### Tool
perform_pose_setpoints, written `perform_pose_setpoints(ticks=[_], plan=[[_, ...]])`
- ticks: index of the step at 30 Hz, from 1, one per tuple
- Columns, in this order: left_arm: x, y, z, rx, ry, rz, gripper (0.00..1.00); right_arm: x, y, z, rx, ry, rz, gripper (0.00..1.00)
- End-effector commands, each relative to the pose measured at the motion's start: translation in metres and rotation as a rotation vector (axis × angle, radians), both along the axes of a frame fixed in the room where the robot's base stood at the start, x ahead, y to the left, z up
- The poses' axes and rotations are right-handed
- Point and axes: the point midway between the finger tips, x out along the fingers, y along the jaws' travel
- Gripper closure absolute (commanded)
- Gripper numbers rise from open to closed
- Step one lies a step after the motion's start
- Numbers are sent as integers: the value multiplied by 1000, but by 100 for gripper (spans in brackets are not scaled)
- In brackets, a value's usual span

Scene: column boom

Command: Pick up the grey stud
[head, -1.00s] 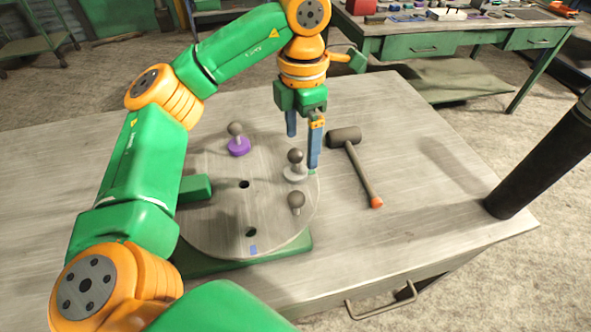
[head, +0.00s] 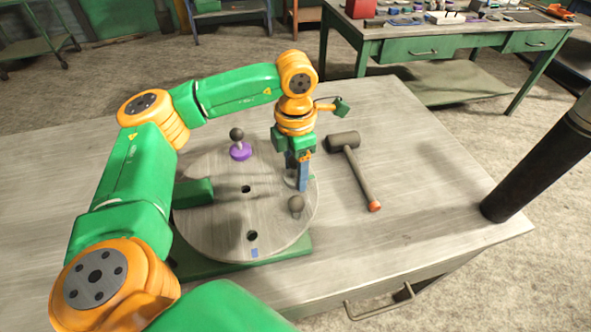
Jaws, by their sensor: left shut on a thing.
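A round grey plate (head: 215,222) lies on the table, with several studs and dark holes. My left gripper (head: 302,185) points down at its right side, shut on the grey stud. Only part of the grey stud's pale collar (head: 290,181) shows beside the fingers; its ball knob is hidden. A stud with a purple collar (head: 240,152) stands at the plate's back. Another dark ball-headed stud (head: 296,204) stands just in front of the gripper. My right gripper is not in view.
A mallet (head: 355,170) with an orange handle tip lies right of the plate. A dark post (head: 545,160) rises near the table's right corner. The table's front right is clear.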

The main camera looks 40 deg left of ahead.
Motion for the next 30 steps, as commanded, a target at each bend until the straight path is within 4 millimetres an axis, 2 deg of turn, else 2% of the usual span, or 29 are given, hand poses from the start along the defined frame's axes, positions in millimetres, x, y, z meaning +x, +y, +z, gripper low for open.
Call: perform_pose_setpoints(ticks=[8, 11, 14, 18, 20, 24, 30], plan=[[0, 0, 2, 0, -1, 0, 98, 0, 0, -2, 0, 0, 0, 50], [1, 0, 11, -1, -5, 0, 98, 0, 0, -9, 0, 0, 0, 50], [0, -2, 32, -1, -8, -3, 98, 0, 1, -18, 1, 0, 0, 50], [-27, -20, 72, 3, -11, -8, 98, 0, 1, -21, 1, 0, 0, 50], [-40, -29, 98, 5, -12, -7, 98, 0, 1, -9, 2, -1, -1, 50], [-77, -54, 110, 5, -9, -9, 98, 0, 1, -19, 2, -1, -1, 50], [-107, -76, 126, 2, -5, -4, 98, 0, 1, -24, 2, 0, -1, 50]])
